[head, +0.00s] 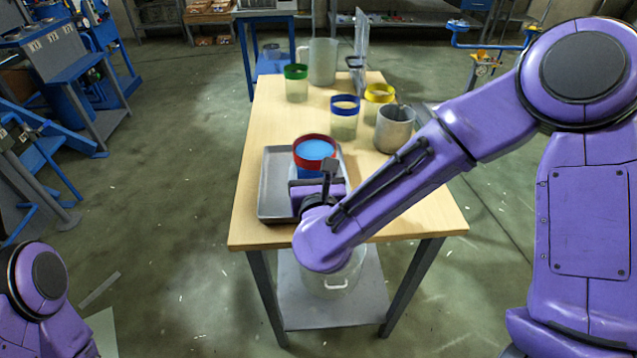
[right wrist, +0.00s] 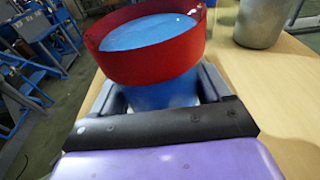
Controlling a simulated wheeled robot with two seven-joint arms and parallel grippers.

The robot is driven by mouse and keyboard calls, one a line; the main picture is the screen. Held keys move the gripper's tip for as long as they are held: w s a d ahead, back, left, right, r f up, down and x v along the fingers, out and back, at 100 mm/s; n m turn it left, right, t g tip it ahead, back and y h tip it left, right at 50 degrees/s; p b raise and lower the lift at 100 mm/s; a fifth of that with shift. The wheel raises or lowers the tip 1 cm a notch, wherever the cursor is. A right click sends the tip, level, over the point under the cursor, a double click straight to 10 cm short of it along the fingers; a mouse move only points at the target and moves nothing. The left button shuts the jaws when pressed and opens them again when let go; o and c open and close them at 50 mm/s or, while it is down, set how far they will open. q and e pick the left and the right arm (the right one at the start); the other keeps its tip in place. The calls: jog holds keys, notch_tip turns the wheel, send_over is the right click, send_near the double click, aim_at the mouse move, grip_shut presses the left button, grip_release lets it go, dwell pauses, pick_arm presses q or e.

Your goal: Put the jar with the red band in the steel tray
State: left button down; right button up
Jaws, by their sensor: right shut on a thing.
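The jar with the red band (head: 315,148) holds blue contents and is upright over the right part of the steel tray (head: 275,212) in the head view. I cannot tell whether its base touches the tray floor. My right gripper (head: 317,176) is shut on this jar from the near side. In the right wrist view, the red-banded jar (right wrist: 150,45) stands between the fingers of my right gripper (right wrist: 160,95). Its lower part is hidden by the gripper. My left gripper is out of view; only part of my left arm shows at the lower left.
Behind the tray stand a blue-banded jar (head: 344,118), a green-banded jar (head: 296,83), a yellow-banded jar (head: 379,98), a steel beaker (head: 394,130) and a clear pitcher (head: 322,62). A white pot (head: 331,282) sits on the lower shelf. The table's front right (head: 420,205) is clear.

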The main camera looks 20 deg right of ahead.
jog(key=f, duration=0.2)
jog(key=d+f, duration=0.1)
jog(key=shift+f, duration=0.4)
jog(key=shift+w+f, duration=0.1)
jog(key=shift+f, duration=0.05)
jog(key=shift+b, duration=0.3)
